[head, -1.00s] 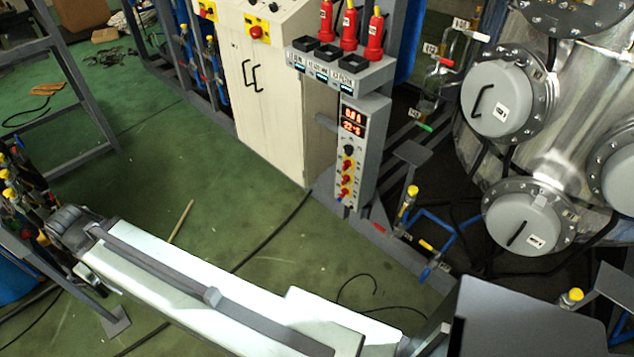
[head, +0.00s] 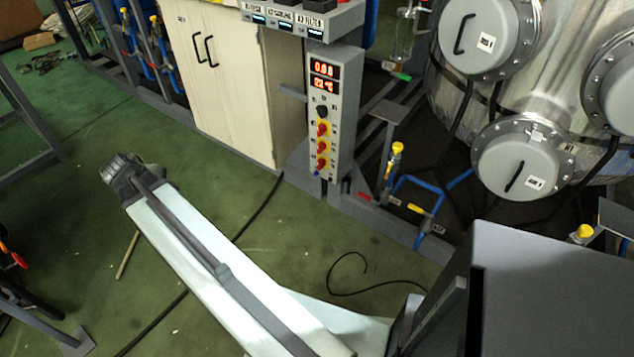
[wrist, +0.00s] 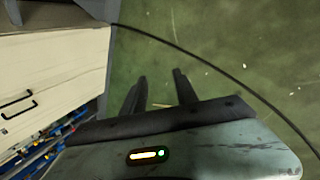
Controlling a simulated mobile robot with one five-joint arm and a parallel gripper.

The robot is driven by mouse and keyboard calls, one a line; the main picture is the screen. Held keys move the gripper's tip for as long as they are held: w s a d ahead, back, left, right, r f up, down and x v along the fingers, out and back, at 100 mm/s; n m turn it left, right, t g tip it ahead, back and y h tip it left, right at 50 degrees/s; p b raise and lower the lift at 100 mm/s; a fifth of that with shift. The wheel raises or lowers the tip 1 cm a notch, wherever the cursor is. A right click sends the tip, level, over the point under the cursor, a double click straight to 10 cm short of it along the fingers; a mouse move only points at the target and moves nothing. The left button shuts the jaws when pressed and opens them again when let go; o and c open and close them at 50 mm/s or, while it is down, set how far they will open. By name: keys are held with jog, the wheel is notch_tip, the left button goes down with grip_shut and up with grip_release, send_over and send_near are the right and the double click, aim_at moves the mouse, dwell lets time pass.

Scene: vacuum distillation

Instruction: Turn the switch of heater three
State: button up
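A grey control panel (head: 345,125) with two red number displays stands right of the cream cabinet in the head view. The panel is not in that view.
The cream cabinet (head: 230,90) is left of the panel and also shows in the wrist view (wrist: 50,70). Blue pipes with a yellow-handled valve (head: 420,210) and a large metal vessel (head: 475,100) are on the right. A black cable (head: 262,208) crosses the green floor.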

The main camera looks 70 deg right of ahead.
jog(key=s+d+f+n+g+h+b, duration=0.1)
jog(key=s+d+f+b, duration=0.25)
jog(key=d, duration=0.45)
jog(key=s+d+f+n+h+b, duration=0.25)
jog(key=d+f+b, duration=0.25)
jog(key=d, duration=0.3)
jog(key=s+d+f+n+g+h+b, duration=0.1)
jog(key=s+d+f+b, duration=0.35)
jog(key=d, duration=0.25)
jog(key=n+g+h+b, duration=0.35)
jog(key=n+b, duration=0.25)
jog(key=b, duration=0.7)
send_near(319, 162)
jog(key=d, duration=0.2)
jog(key=shift+t, duration=0.45)
jog(key=x, duration=0.2)
jog(key=b+x, duration=0.1)
jog(key=x, duration=0.1)
jog(key=b+x, duration=0.1)
jog(key=x, duration=0.1)
jog(key=shift+s+d+f, duration=0.1)
jog(key=shift+s+f, duration=0.35)
jog(key=shift+s+d+f, duration=0.1)
jog(key=shift+s+d, duration=0.05)
jog(key=shift+d, duration=0.35)
